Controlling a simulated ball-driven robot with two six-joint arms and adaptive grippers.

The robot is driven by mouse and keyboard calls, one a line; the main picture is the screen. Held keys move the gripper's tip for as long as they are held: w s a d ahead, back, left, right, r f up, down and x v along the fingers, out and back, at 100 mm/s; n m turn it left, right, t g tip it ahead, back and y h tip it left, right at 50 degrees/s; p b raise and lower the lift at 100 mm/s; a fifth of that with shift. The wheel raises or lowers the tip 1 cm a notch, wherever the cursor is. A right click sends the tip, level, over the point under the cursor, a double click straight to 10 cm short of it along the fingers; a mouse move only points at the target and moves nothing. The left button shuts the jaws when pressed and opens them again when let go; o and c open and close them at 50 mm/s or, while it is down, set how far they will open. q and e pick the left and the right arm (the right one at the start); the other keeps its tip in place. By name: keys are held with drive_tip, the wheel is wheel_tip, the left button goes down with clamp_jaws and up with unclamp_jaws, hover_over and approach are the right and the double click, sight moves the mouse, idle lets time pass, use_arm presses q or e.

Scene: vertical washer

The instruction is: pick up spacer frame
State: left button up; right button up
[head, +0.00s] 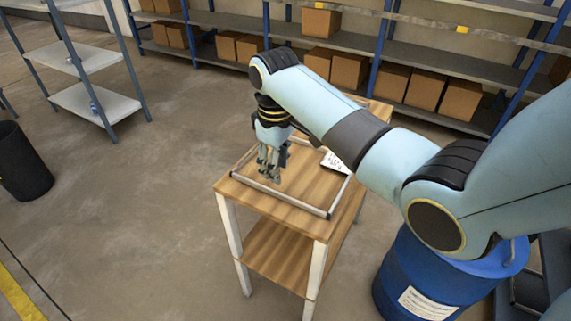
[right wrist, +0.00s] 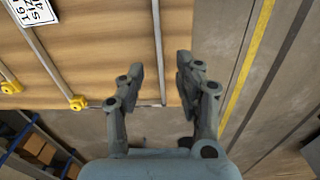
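The spacer frame (head: 280,198) is a thin grey rectangular frame lying flat on a small wooden table. My right gripper (head: 269,178) points down over the frame's left part in the head view. In the right wrist view the right gripper (right wrist: 160,78) is open, with a clear gap between its fingers. One straight bar of the spacer frame (right wrist: 159,45) runs through that gap, and neither finger visibly touches it. My right arm hides part of the frame's far side in the head view. My left gripper is not in view.
The wooden table (head: 255,196) has a lower shelf. A white printed card (head: 335,162) lies on its top. A blue drum (head: 425,275) stands to the right under my arm. Shelves with cardboard boxes (head: 320,22) line the back. A black bin (head: 24,160) stands left; the left floor is open.

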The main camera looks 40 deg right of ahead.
drive_tip(key=w+r, duration=0.2)
drive_tip(key=b, duration=0.1)
hover_over(272, 190)
wheel_tip(272, 190, down, 6)
drive_tip(key=shift+w+a+r, duration=0.1)
drive_tip(key=shift+r, duration=0.1)
drive_tip(key=shift+n, duration=0.3)
drive_tip(key=f+b, duration=0.1)
drive_tip(key=f, duration=0.4)
drive_tip(key=shift+s, duration=0.2)
drive_tip(key=shift+c, duration=0.6)
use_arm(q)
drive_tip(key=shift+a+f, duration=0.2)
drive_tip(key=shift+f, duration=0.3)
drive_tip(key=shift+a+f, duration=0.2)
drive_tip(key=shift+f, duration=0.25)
use_arm(e)
clamp_jaws()
